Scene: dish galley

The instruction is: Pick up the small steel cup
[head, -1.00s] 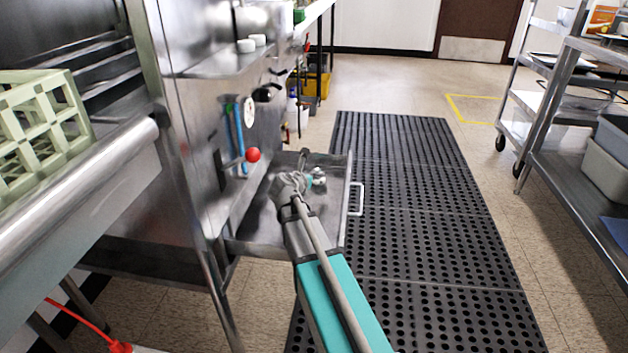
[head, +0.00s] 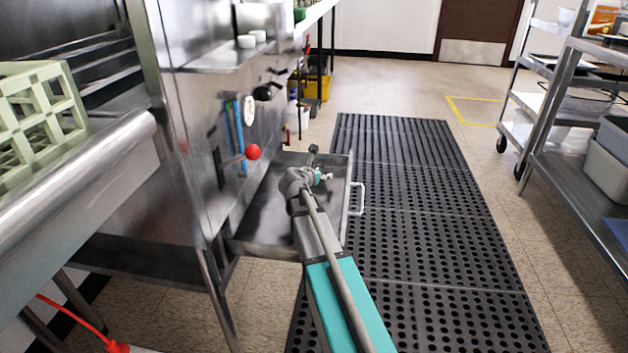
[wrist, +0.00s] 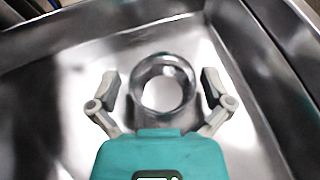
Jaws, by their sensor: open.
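The small steel cup (wrist: 182,72) stands in the open steel drawer (wrist: 50,120), seen from above in the wrist view as a shiny ring with a pale inside. My gripper (wrist: 161,84) is open, with one finger to the left of the cup and one to the right. Gaps show between the cup and both fingers; I see no contact. How far the fingertips reach down the cup is hard to tell. In the head view my arm reaches over the drawer (head: 268,222), and I cannot make out the cup there.
The drawer's walls surround the cup, and its handle (head: 359,199) faces the black floor mat (head: 420,220). A steel machine front with a red knob (head: 252,152) rises to the left of the drawer. Shelves (head: 580,110) stand at the far right.

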